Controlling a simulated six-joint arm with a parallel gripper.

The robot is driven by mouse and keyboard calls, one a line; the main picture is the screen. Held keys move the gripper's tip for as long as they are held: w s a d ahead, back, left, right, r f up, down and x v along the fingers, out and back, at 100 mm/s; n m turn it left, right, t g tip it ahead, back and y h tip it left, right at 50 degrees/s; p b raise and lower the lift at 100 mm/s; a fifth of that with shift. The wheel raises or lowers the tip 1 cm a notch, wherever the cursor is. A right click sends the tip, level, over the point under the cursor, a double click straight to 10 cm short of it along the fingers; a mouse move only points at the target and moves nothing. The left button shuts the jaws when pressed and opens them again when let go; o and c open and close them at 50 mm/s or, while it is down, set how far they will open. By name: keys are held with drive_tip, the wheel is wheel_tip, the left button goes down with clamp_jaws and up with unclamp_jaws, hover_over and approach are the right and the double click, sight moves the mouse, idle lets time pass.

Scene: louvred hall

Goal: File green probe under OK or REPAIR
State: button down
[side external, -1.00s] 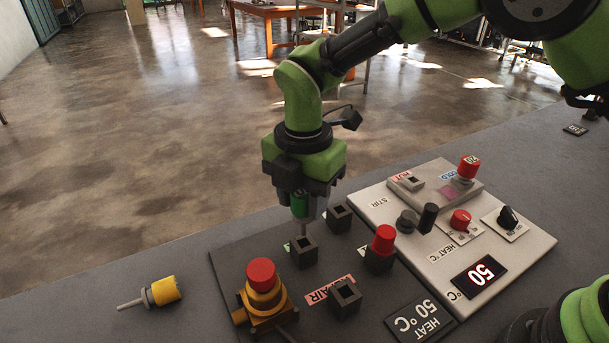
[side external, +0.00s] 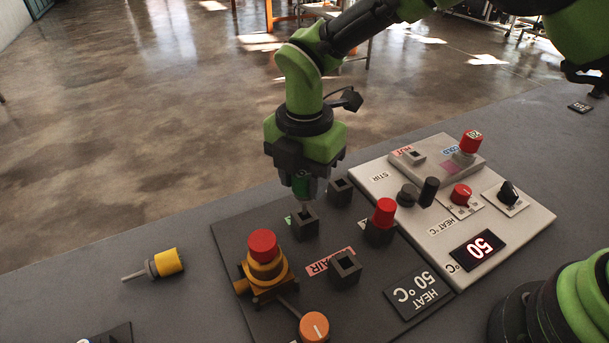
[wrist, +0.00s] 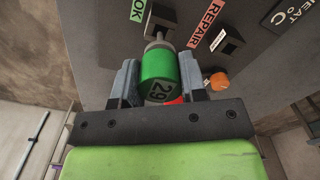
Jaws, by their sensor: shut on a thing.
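My gripper (side external: 302,188) is shut on the green probe (side external: 301,190), which hangs tip down. In the wrist view the green probe (wrist: 158,72) sits between both fingers, with the number 29 on its end. In the side view its tip is at the mouth of a black socket (side external: 305,226) beside a small green label; I cannot tell how far it is inside. The wrist view shows the green OK label (wrist: 138,9) next to the tip. The red REPAIR label (wrist: 206,24) lies to its right. The REPAIR socket (side external: 345,266) looks empty.
A red probe (side external: 384,212) stands in a socket nearby. Another black socket (side external: 341,191) is behind. A red-topped yellow button (side external: 262,247) and an orange knob (side external: 314,327) are in front. A yellow probe (side external: 166,263) lies on the table. The pale heater panel (side external: 440,259) reads 50.

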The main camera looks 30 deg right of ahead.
sight(305, 196)
idle(0.3)
drive_tip(key=shift+f, duration=1.95)
drive_tip(key=c, duration=0.6)
unclamp_jaws()
drive_tip(key=shift+r, duration=2.55)
wheel_tip(305, 196, up, 10)
